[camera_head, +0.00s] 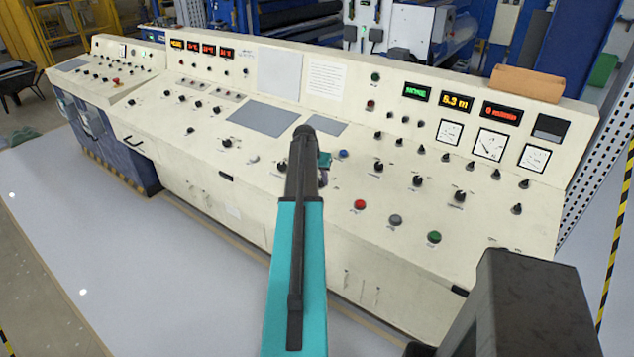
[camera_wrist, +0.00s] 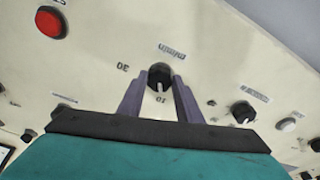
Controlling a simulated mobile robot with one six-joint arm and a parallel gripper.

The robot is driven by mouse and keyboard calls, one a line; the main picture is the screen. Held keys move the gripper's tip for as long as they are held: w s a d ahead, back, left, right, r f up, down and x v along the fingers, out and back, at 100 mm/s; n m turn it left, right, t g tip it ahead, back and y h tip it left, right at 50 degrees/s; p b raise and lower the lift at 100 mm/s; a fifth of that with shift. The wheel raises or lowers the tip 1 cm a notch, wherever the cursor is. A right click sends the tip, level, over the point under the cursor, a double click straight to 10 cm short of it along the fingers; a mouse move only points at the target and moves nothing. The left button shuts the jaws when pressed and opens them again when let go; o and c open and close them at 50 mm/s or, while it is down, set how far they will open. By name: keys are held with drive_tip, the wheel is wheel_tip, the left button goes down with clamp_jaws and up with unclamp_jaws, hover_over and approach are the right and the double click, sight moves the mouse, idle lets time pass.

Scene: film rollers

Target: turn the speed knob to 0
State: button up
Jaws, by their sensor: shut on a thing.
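The speed knob (camera_wrist: 159,72) is black and round, on the cream panel in the wrist view. It has "m/min" printed on one side and the numbers 30 and 10 around it. Its white mark points down in the picture, toward the 10. My gripper (camera_wrist: 160,82) has its two grey fingers on either side of the knob, shut on it. In the head view my teal and black arm covers most of the gripper and hides the knob.
A red button (camera_wrist: 51,22) and another black knob (camera_wrist: 243,112) sit apart from my fingers in the wrist view. In the head view the console (camera_head: 230,165) carries many knobs, a red button (camera_head: 359,204), a green button (camera_head: 434,237), displays and dials.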

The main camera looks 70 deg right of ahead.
drive_tip(key=n, duration=0.1)
drive_tip(key=n+b, duration=0.1)
drive_tip(key=n, duration=0.1)
drive_tip(key=n+t, duration=0.1)
drive_tip(key=n, duration=0.1)
drive_tip(key=shift+w+d+r+b, duration=0.15)
drive_tip(key=shift+w+d+b, duration=0.15)
drive_tip(key=shift+b, duration=0.1)
drive_tip(key=shift+n+y+b, duration=0.3)
drive_tip(key=shift+n+b, duration=0.1)
drive_tip(key=shift+n, duration=1.7)
drive_tip(key=o, duration=1.1)
drive_tip(key=shift+c, duration=0.2)
drive_tip(key=shift+s+a, duration=0.1)
drive_tip(key=shift+s, duration=0.05)
